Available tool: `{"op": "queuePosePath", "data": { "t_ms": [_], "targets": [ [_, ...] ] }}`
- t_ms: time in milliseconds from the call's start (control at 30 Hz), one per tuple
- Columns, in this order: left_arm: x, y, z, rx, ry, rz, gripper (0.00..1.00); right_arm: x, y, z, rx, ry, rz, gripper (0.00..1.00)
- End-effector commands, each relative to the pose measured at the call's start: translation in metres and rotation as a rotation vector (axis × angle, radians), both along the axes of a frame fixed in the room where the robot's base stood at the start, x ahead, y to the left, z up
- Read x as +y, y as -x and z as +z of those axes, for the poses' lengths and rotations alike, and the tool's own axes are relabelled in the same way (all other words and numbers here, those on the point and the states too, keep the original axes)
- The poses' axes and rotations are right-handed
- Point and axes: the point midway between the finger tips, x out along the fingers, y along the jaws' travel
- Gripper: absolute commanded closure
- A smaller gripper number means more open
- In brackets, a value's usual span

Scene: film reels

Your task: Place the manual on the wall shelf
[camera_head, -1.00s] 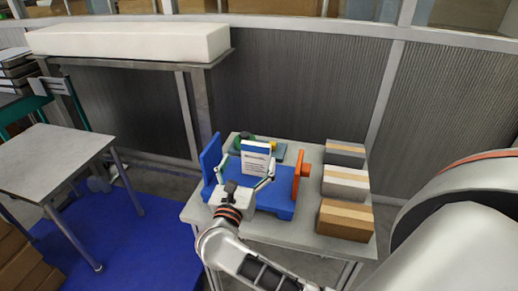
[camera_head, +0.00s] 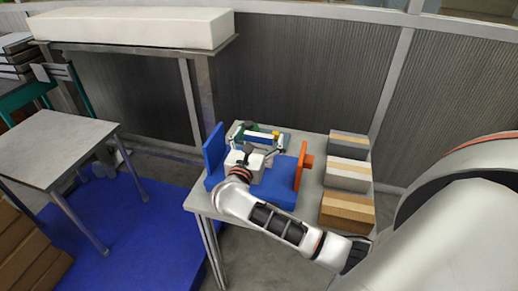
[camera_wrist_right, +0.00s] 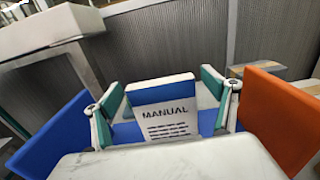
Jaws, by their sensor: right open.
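The manual (camera_wrist_right: 165,112) stands upright, white with black lettering and a blue band, in the right wrist view. In the head view only its upper part (camera_head: 262,137) shows beyond my right gripper (camera_head: 259,144). My right gripper (camera_wrist_right: 165,100) is open, with one finger on each side of the manual; small gaps seem to remain. The manual's lower part is hidden by the gripper's pale body. A grey shelf (camera_head: 208,57) against the wall at the upper left carries a long white block. My left gripper is not in view.
A blue holder (camera_head: 214,150) with an orange clamp end (camera_head: 303,163) flanks my right gripper on the grey table (camera_head: 311,192). Several boxes (camera_head: 347,175) line the table's right side. A second table (camera_head: 55,145) stands at the left above a blue floor mat (camera_head: 160,235).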

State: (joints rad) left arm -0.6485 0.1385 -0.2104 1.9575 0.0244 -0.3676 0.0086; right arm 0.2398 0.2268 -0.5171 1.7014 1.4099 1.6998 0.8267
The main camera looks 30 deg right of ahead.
Motion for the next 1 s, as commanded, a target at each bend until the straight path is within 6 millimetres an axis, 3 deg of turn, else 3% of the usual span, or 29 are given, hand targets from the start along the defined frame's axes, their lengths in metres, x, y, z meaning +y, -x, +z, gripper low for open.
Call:
{"op": "queuePosePath", "data": {
  "t_ms": [200,400,433,767,1000],
  "targets": [
    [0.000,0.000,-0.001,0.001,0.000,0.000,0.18,0.000,0.000,0.000,0.000,0.000,0.001,0.17],
    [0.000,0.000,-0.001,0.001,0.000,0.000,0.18,0.000,0.000,0.000,0.000,0.000,0.001,0.69],
    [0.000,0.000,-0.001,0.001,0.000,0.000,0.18,0.000,0.000,0.000,0.000,0.000,0.001,0.73],
    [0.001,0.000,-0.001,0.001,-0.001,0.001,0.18,0.000,0.000,0.003,-0.002,-0.001,0.001,0.73],
    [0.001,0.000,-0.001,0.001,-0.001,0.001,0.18,0.001,0.000,0.026,-0.005,-0.003,0.001,0.73]
  ]
}}
